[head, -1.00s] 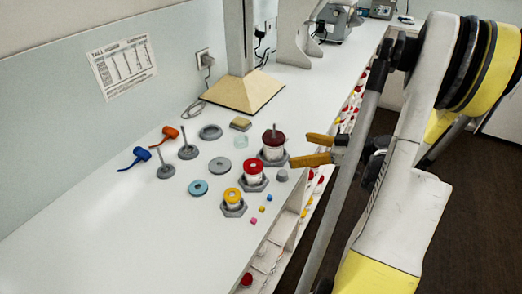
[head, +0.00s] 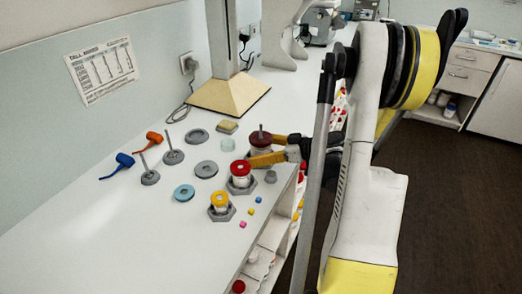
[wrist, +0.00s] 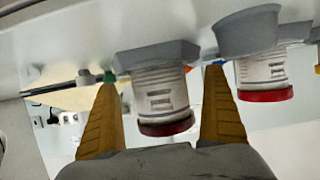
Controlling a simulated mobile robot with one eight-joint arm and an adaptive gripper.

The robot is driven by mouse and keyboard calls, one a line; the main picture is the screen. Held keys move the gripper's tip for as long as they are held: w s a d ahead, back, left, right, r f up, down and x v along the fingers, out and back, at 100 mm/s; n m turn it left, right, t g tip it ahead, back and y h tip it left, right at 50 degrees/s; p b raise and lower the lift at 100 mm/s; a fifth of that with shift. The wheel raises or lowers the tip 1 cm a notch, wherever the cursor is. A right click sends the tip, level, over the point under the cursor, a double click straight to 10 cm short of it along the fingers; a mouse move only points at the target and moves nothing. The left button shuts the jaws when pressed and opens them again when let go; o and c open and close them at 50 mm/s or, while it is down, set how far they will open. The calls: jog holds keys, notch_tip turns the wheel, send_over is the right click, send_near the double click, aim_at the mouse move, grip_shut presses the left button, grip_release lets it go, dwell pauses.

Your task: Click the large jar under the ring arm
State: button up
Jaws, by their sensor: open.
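The largest jar (head: 261,142) has a dark red lid with a thin pin and stands at the back right of the jar group. The wrist view shows this jar (wrist: 158,92) upside down, its dark lid lowest, in a grey hexagonal base. My gripper (head: 262,150) is open, its two yellow fingers on either side of the jar. In the wrist view my gripper (wrist: 160,76) has a gap beside each finger, clearer on the left. I cannot tell which part is the ring arm.
A red-lidded jar (head: 240,171) and a yellow-lidded jar (head: 219,201) stand in hexagonal bases in front. A grey cup (head: 271,177) sits close to my lower finger. Grey discs, two hammers and small cubes lie left and front. A column on a wooden base (head: 228,95) stands behind.

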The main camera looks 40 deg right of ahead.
aim_at(261, 141)
jog(key=c, duration=1.8)
jog(key=shift+o, duration=0.2)
jog(key=shift+r, duration=0.1)
jog(key=shift+r, duration=0.1)
jog(key=shift+r+p, duration=1.05)
jog(key=shift+r, duration=0.55)
jog(key=shift+r, duration=0.1)
